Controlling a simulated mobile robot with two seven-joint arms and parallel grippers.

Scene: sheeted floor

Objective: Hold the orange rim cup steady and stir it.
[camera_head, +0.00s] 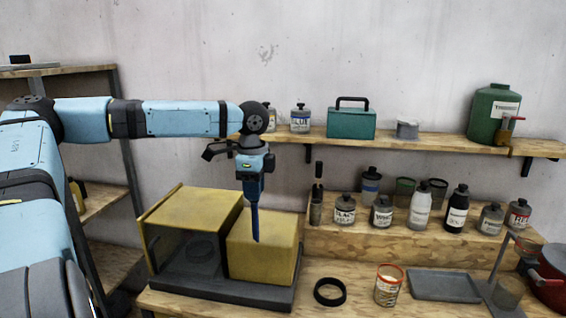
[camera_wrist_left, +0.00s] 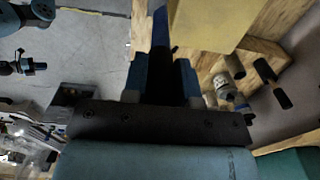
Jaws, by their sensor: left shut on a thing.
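The orange-rim cup (camera_head: 388,287) stands upright on the bench front, white with an orange rim and a printed side. My left gripper (camera_head: 254,198) is up and to the left of it, in front of the yellow box, pointing down. It is shut on a thin dark blue stirring stick (camera_head: 255,226), which hangs nearly upright, well apart from the cup. In the left wrist view the blue fingers (camera_wrist_left: 160,80) close around the dark stick (camera_wrist_left: 160,28).
A black ring (camera_head: 330,292) lies left of the cup and a grey tray (camera_head: 443,286) lies right of it. A yellow-topped machine (camera_head: 265,245) stands below my gripper. Bottles (camera_head: 381,212) line the step behind. A red pot (camera_head: 549,285) is at far right.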

